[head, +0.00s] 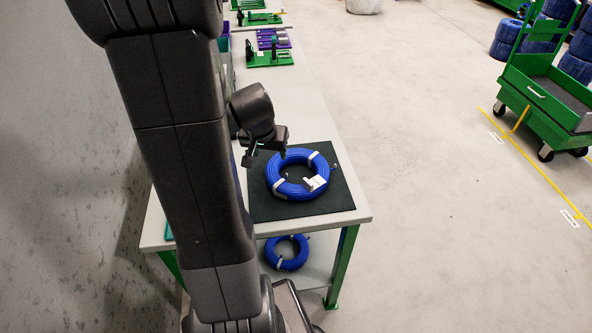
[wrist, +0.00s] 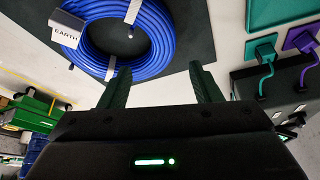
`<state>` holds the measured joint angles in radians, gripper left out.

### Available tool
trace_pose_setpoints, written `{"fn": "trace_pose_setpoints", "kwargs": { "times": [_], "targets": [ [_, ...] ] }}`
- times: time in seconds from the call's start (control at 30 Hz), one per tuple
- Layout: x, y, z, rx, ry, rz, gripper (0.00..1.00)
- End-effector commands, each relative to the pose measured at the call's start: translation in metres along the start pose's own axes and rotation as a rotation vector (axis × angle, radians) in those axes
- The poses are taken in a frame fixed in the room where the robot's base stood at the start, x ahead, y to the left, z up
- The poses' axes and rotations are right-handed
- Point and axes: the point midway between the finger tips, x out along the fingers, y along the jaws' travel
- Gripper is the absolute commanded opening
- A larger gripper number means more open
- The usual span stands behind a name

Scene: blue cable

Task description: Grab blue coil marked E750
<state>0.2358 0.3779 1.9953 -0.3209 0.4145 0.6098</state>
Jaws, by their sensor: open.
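A blue cable coil (head: 279,180) with white bands and a white tag lies flat on a dark mat (head: 335,200) on the table. In the wrist view the coil (wrist: 162,42) is at upper left, and its tag (wrist: 66,27) reads "EARTH"; I cannot read E750. A second blue coil (head: 273,256) lies on the shelf below; its marking is too small to read. My gripper (wrist: 160,72) is open and empty, with its fingers near the coil's edge. In the head view my gripper (head: 268,150) is over the mat, just left of the upper coil.
The light grey table (head: 300,105) runs away from me, with green and purple fixtures (head: 270,58) farther along. In the wrist view, teal and purple plugs (wrist: 262,50) are at right. A green cart (head: 540,95) and stacked blue coils (head: 508,40) stand at right. The floor between is clear.

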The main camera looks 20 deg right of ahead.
Motion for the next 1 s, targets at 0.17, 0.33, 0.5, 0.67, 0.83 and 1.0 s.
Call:
{"fn": "trace_pose_setpoints", "kwargs": {
  "times": [0.17,0.33,0.5,0.67,0.83,1.0],
  "targets": [
    [0.031,0.0,0.002,0.0,-0.005,0.001,0.58],
    [0.051,0.0,0.001,-0.001,-0.001,0.001,0.58],
    [0.058,0.0,0.001,0.0,-0.001,0.0,0.58],
    [0.075,-0.002,0.002,-0.003,-0.004,0.001,0.58],
    [0.1,-0.004,0.002,0.0,-0.002,0.001,0.58],
    [0.108,-0.004,0.001,0.0,-0.001,0.0,0.58]
  ]
}}
